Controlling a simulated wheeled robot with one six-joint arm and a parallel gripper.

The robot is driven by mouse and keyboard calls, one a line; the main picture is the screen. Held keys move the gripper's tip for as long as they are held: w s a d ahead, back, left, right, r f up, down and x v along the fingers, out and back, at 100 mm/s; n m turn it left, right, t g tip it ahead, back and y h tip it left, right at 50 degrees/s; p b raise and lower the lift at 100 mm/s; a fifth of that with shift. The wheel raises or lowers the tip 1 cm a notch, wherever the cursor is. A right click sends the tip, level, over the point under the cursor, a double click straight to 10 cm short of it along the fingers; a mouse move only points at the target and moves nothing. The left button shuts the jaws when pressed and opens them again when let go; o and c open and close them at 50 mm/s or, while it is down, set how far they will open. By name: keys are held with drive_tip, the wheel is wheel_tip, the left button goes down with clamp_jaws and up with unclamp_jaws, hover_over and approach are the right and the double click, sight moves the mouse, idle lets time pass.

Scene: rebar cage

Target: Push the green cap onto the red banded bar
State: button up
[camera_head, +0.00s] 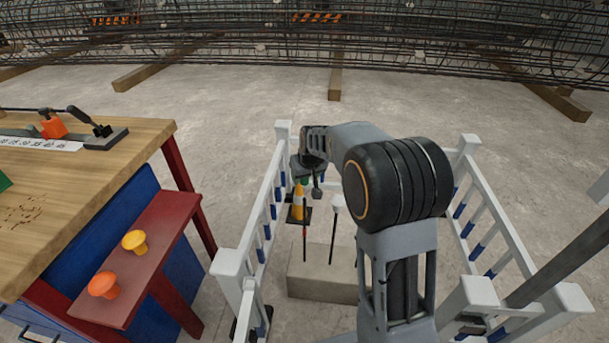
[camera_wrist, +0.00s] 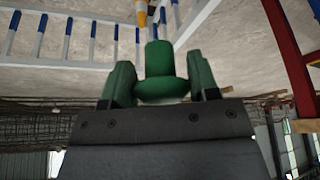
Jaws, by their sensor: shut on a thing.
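The green cap (camera_wrist: 160,62) sits between the two fingers of my gripper (camera_wrist: 161,85) in the wrist view, its narrow tube pointing away from the palm and its wide flange near it. My gripper is shut on it. In the head view the cap (camera_head: 304,181) shows only as a small green patch under my gripper (camera_head: 311,184). The red banded bar (camera_head: 304,235) stands upright in a concrete block (camera_head: 320,283), below the gripper. I cannot tell the gap between cap and bar or how well they line up.
A traffic cone (camera_head: 298,204) is behind. White railings (camera_head: 262,205) close in both sides. A workbench with a red shelf (camera_head: 145,255) holding yellow and orange caps stands left.

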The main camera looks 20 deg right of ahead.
drive_tip(key=b, duration=0.4)
hover_over(305, 200)
drive_tip(key=shift+f, duration=2.9)
drive_tip(key=shift+s+f+b, duration=0.1)
drive_tip(key=shift+f+b, duration=1.45)
drive_tip(key=shift+f, duration=1)
drive_tip(key=o, duration=1)
drive_tip(key=shift+c, duration=0.2)
drive_tip(key=p+v, duration=0.4)
drive_tip(key=v, duration=0.9)
drive_tip(key=shift+r+p, duration=0.35)
drive_tip(key=shift+r, duration=0.1)
drive_tip(key=s+r+p, duration=1.1)
drive_tip(key=r+p, duration=0.3)
drive_tip(key=s+a+r+m+g+p, duration=0.1)
drive_tip(key=s+r+p, duration=1)
drive_tip(key=r+p, duration=0.3)
drive_tip(key=shift+r+m+h, duration=0.3)
drive_tip(key=shift+r, duration=0.15)
